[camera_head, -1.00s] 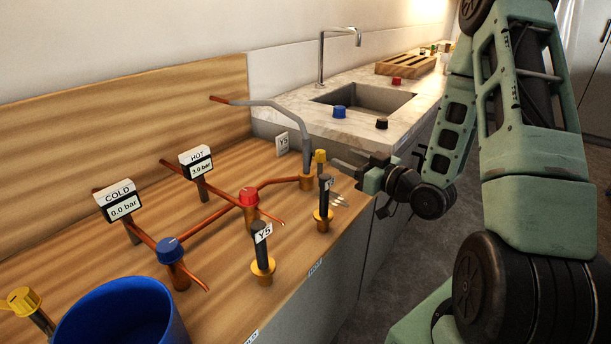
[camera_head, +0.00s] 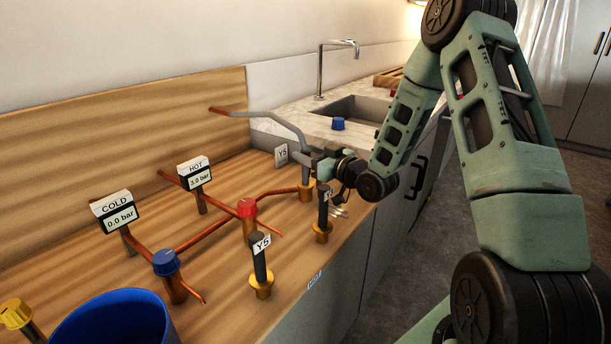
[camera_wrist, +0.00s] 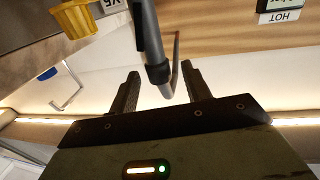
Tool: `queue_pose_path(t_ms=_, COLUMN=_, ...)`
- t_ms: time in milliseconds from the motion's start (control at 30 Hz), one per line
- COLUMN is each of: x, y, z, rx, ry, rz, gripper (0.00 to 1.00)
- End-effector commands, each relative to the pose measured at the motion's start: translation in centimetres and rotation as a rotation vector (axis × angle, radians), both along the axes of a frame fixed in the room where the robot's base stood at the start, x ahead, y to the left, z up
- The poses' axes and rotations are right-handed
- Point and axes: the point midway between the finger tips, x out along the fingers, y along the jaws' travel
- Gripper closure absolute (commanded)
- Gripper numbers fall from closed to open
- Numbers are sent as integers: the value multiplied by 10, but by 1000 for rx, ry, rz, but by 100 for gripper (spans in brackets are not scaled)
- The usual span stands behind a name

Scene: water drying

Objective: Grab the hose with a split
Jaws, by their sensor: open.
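My gripper (camera_wrist: 160,75) is open, one finger on each side of the hose. In the head view my gripper (camera_head: 303,158) is at the hose's lower, upright part and partly hides it. I cannot make out a split. Two short dark hoses, one labelled Y5 (camera_head: 260,258), the other (camera_head: 323,208), stand in front.
Copper pipes with a red valve (camera_head: 247,208), a blue valve (camera_head: 166,262) and HOT and COLD gauges lie to the left. A blue bucket (camera_head: 75,320) is at the front left. A sink (camera_head: 352,110) and tap (camera_head: 321,68) are behind.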

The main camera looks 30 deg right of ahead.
Motion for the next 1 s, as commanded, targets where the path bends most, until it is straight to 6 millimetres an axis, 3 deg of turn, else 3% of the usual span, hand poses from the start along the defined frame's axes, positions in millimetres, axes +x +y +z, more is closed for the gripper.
queue_pose_path(t_ms=133, x=15, y=3, z=1, rx=0, ry=0, rz=0, gripper=52)
queue_pose_path(t_ms=400, x=17, y=3, z=0, rx=0, ry=0, rz=-1, gripper=55)
queue_pose_path(t_ms=567, x=17, y=3, z=0, rx=0, ry=0, rz=-1, gripper=99)
queue_pose_path(t_ms=1000, x=17, y=3, z=8, rx=-2, ry=-2, rz=0, gripper=100)
